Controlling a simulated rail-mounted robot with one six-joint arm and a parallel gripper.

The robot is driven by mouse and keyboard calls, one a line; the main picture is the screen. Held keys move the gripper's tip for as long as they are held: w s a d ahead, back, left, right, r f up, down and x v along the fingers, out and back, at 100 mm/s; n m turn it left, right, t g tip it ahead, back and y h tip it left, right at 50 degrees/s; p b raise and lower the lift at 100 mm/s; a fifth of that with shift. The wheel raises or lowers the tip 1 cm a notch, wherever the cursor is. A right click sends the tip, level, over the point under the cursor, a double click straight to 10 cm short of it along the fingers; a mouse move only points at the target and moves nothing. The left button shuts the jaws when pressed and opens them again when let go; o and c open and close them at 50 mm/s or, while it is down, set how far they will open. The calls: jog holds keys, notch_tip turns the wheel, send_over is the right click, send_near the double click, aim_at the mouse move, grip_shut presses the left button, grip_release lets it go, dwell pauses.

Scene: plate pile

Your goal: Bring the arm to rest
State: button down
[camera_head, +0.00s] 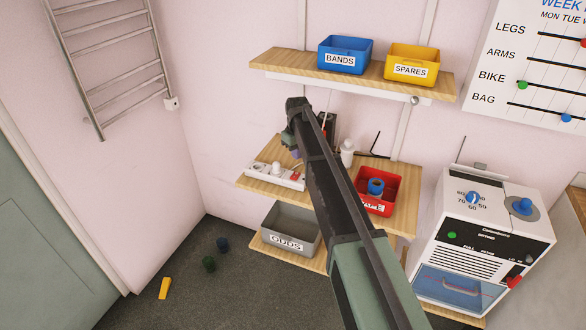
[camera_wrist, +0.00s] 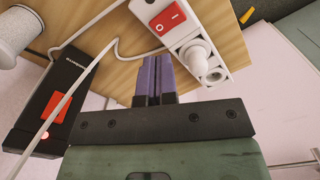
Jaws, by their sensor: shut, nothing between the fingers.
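My gripper (camera_wrist: 153,62) is shut and empty, its two purple fingers side by side in the wrist view. In the head view a bit of its purple fingers (camera_head: 296,154) shows beside my dark arm, over the middle wooden shelf (camera_head: 258,162); my arm hides the rest. My arm reaches from the lower right up across the shelves. A white power strip (camera_wrist: 172,24) with a red switch and a white plug (camera_wrist: 196,53) lies on the shelf near the fingertips. Whether the fingers touch anything is not clear.
A black box (camera_wrist: 72,72) with a red switch and a white cable stand left of the fingers. Blue (camera_head: 345,48) and yellow (camera_head: 420,55) bins sit above, a grey bin (camera_head: 278,217) below.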

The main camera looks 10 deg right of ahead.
jog(key=s+m, duration=0.5)
jog(key=s, duration=3.2)
jog(key=shift+s, duration=0.3)
